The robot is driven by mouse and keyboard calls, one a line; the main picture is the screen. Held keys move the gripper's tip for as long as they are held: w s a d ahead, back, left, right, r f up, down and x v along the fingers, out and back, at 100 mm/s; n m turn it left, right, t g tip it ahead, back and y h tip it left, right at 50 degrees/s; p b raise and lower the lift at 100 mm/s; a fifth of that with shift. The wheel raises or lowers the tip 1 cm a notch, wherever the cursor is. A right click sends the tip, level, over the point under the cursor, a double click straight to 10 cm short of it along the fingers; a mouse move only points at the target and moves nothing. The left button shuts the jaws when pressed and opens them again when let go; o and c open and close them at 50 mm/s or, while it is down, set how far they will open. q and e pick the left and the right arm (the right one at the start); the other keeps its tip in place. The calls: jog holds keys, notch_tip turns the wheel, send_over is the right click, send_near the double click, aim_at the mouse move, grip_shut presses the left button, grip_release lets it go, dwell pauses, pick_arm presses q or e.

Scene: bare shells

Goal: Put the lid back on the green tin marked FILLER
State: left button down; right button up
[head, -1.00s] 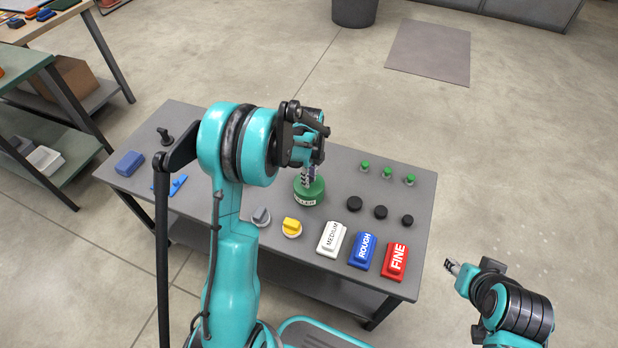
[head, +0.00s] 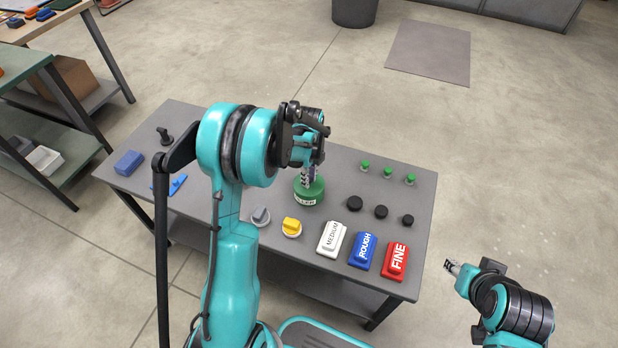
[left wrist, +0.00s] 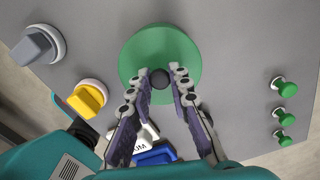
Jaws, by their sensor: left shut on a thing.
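The green tin (head: 307,203) with part of its white FILLER label showing stands near the middle of the grey table. Its green lid (head: 316,187) is at the tin's top. In the left wrist view the lid (left wrist: 160,38) is a round green disc with a small dark knob (left wrist: 161,77) in its middle. My left gripper (head: 308,181) points down over the tin. In the left wrist view its fingertips (left wrist: 161,80) are shut on the lid's knob. I cannot tell whether the lid is fully seated. My right gripper (head: 452,267) is off the table's right edge, too small to read.
White MEDIUM (head: 331,238), blue ROUGH (head: 362,250) and red FINE (head: 395,261) blocks stand at the front right. Yellow (head: 292,227) and grey (head: 261,216) knobs are close to the tin. Black knobs (head: 381,212) and green-topped pegs (head: 388,171) stand to its right.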

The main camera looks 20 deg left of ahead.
dwell(0.9)
pick_arm(q)
jog(key=c, duration=0.8)
grip_release()
jog(key=shift+c, duration=0.2)
jog(key=shift+r+p, duration=2.25)
jog(key=shift+r, duration=1.15)
grip_shut()
